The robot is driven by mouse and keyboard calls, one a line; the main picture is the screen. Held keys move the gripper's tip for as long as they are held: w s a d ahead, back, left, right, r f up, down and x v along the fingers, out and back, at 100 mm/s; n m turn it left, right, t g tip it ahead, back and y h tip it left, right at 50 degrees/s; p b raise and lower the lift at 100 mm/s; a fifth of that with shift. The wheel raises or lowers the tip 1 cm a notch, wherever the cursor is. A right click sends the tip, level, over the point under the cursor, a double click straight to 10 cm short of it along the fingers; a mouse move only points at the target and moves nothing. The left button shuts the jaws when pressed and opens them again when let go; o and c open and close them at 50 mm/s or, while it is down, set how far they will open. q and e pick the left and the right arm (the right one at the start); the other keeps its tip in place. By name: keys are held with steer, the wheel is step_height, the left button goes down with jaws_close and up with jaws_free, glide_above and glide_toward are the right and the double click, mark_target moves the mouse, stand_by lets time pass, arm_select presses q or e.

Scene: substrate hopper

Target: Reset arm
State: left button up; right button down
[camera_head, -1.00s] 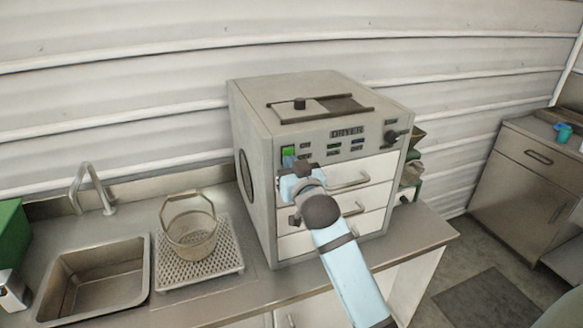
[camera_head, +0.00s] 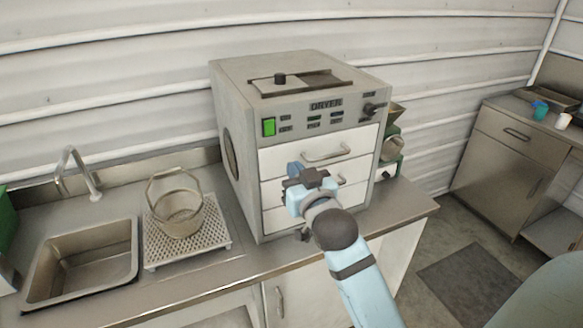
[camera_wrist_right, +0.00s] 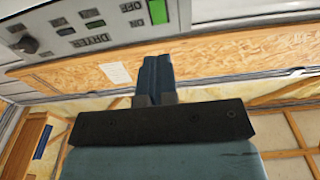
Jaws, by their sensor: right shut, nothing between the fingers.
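My right gripper (camera_head: 294,170) is in front of the dryer's drawers in the head view, with its arm coming up from the bottom right. In the right wrist view its two dark blue fingers (camera_wrist_right: 155,78) are together, with nothing between them. The dryer (camera_head: 232,85) is a grey box on the counter with a green button (camera_head: 268,127) and white drawers (camera_head: 300,157), which look closed. The gripper and wrist hide part of the middle and lower drawers. My left gripper is not in view.
A wire-handled basket (camera_head: 178,212) stands on a perforated tray (camera_head: 160,252) left of the dryer. A sink (camera_head: 85,262) with a tap (camera_head: 75,165) is further left. A cabinet (camera_head: 500,170) stands at the right, with open floor (camera_head: 440,235) in front.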

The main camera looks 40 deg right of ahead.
steer(key=shift+w, duration=0.1)
stand_by(0.3)
steer(key=s+a+f+n+g+y, duration=0.2)
steer(key=s+a+f+y, duration=0.15)
steer(key=f, duration=0.75)
steer(key=s+a+f+n+g+y, duration=0.2)
steer(key=a+f, duration=0.3)
steer(key=f, duration=0.5)
steer(key=s+a+f+g+y, duration=0.1)
steer(key=s+a+f, duration=0.2)
steer(key=s+f, duration=0.3)
steer(key=s+a+f+n+g+y, duration=0.1)
steer(key=s+a+f+g, duration=0.1)
steer(key=s+f, duration=0.5)
steer(key=shift+s+a+f+n+p, duration=0.15)
steer(key=shift+a+f+n+p, duration=0.25)
steer(key=shift+f, duration=0.45)
